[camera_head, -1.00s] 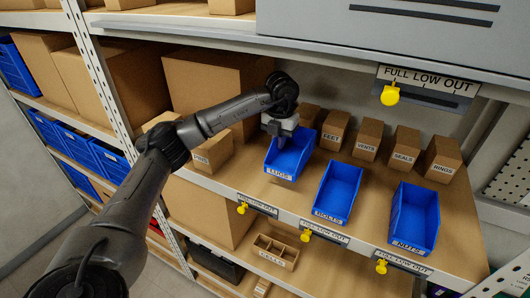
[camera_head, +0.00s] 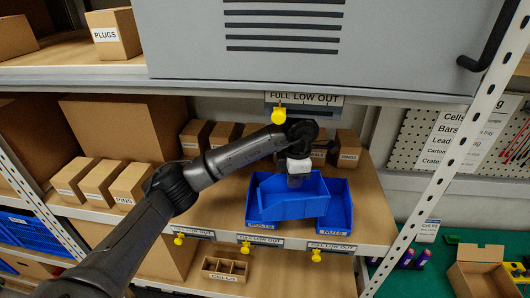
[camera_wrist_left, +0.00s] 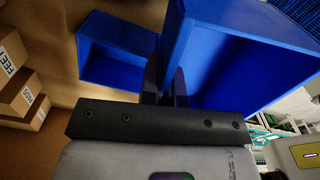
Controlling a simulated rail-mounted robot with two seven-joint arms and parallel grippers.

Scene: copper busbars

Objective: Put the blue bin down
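My left gripper (camera_head: 297,178) is shut on the wall of a blue bin (camera_head: 293,207) and holds it above the middle shelf. The held bin partly covers two other blue bins, one above the BOLTS label (camera_head: 262,225) and one, the nuts bin (camera_head: 342,200), at the right. In the left wrist view the held bin (camera_wrist_left: 220,40) fills the right side, with the dark fingers (camera_wrist_left: 165,85) at its wall. Another blue bin (camera_wrist_left: 110,50) sits on the shelf at the left. I cannot tell the gap beneath the held bin. My right gripper is not in view.
Small cartons stand at the left, including the PINS carton (camera_head: 131,184), with more behind the bins. Bare shelf (camera_head: 222,214) lies left of the bins. A grey cabinet (camera_head: 310,45) hangs above, and a white perforated post (camera_head: 450,150) stands at the right.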

